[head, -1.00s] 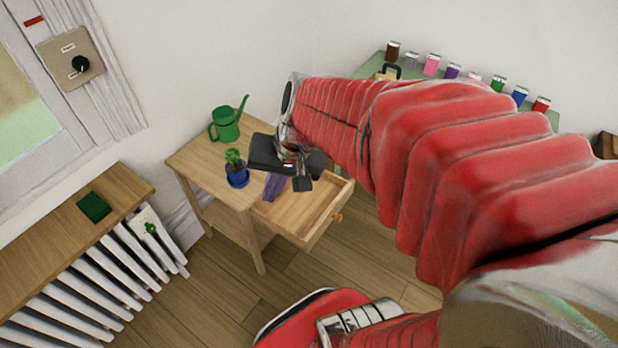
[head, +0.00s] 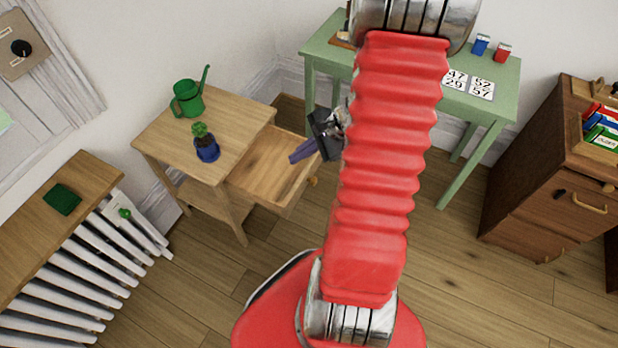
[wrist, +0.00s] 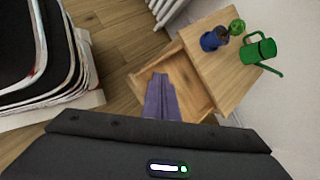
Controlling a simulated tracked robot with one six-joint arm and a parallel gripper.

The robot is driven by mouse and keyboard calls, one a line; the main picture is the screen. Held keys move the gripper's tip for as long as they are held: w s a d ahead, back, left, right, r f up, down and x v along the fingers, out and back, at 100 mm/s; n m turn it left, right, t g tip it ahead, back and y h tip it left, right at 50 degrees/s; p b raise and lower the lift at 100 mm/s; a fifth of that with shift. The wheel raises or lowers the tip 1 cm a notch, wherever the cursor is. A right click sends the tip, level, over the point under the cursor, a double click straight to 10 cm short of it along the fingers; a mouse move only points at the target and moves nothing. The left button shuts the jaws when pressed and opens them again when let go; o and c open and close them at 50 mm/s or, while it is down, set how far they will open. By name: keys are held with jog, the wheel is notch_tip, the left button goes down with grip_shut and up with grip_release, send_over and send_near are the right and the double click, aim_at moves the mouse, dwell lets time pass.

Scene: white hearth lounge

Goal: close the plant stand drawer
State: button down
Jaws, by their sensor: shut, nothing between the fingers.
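The wooden plant stand (head: 226,118) stands against the wall, left of centre in the head view. Its drawer (head: 268,170) is pulled out to the right, and the part I can see inside looks empty. The drawer's small knob (head: 312,181) shows at its front. My gripper (head: 293,158) is shut and empty, its purple fingers over the drawer's front end in the picture. In the wrist view, the fingers (wrist: 161,98) overlap the open drawer (wrist: 185,85). I cannot tell whether they touch it.
A potted plant (head: 206,148) and green watering can (head: 187,98) stand on the plant stand. A radiator with a wooden shelf (head: 85,190) is at left. A green table (head: 480,105) and wooden cabinet (head: 545,215) are at right. Floor is clear between them.

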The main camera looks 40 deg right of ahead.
jog(key=s+d+f+m+t+h, duration=0.1)
jog(key=s+d+f+m, duration=0.3)
jog(key=f, duration=0.3)
jog(key=s+d+f+m+t+h, duration=0.1)
jog(key=s+d+f+m, duration=0.3)
jog(key=d+f+m, duration=0.2)
notch_tip(320, 180, down, 2)
jog(key=shift+d+f+m+t, duration=0.1)
jog(key=shift+d+m+t, duration=0.2)
jog(key=shift+d+m, duration=0.15)
send_near(303, 182)
notch_tip(303, 182, down, 3)
jog(key=shift+w+a+f, duration=0.1)
jog(key=shift+w+a, duration=0.15)
jog(key=shift+w, duration=0.35)
jog(key=shift+w+a+f, duration=0.1)
jog(key=shift+w+a, duration=0.2)
jog(key=shift+w, duration=0.25)
jog(key=shift+w+a, duration=0.25)
jog(key=shift+w, duration=0.35)
